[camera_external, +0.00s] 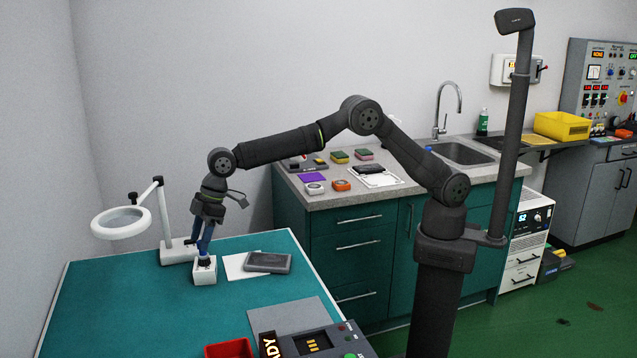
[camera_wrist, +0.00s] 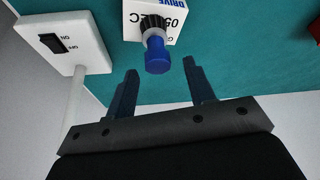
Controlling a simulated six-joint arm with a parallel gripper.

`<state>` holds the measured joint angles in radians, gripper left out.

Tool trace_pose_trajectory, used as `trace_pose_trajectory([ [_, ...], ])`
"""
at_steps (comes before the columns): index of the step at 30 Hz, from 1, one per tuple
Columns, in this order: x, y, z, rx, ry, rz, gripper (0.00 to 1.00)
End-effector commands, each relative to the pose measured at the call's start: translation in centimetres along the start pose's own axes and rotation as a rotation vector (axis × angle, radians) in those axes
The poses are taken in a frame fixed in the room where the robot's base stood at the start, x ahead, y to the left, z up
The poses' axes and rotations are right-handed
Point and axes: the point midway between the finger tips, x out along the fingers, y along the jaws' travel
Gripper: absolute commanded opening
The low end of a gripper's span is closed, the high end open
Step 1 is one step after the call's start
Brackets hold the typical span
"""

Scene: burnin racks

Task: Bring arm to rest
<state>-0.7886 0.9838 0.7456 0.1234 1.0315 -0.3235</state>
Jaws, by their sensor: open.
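My gripper (camera_external: 204,246) points down over the teal bench (camera_external: 120,290), just above a small white box (camera_external: 204,273). In the wrist view my gripper (camera_wrist: 160,67) is open, with its two dark fingers apart and nothing clamped between them. The white box (camera_wrist: 172,28) has printed lettering and a black knurled collar with a blue cylindrical piece (camera_wrist: 157,55) standing out of it. The blue piece lies between and just beyond the fingertips in that view; I cannot tell the exact gap.
A magnifier lamp (camera_external: 121,222) stands close left of my gripper; its switch base (camera_wrist: 62,42) shows in the wrist view. A grey device (camera_external: 268,262) lies on white paper to the right. A red bin (camera_external: 229,348) and a tester (camera_external: 310,342) are at the front.

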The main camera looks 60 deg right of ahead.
Motion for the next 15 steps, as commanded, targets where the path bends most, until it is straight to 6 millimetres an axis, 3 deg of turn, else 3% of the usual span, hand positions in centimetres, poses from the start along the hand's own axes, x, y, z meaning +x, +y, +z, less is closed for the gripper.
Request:
trace_pose_trajectory([
  [6,-1.15,0.01,-0.44,0.001,-0.003,-0.001,0.49],
  [15,-1.25,0.01,-0.45,0.001,-0.004,-0.001,0.49],
])
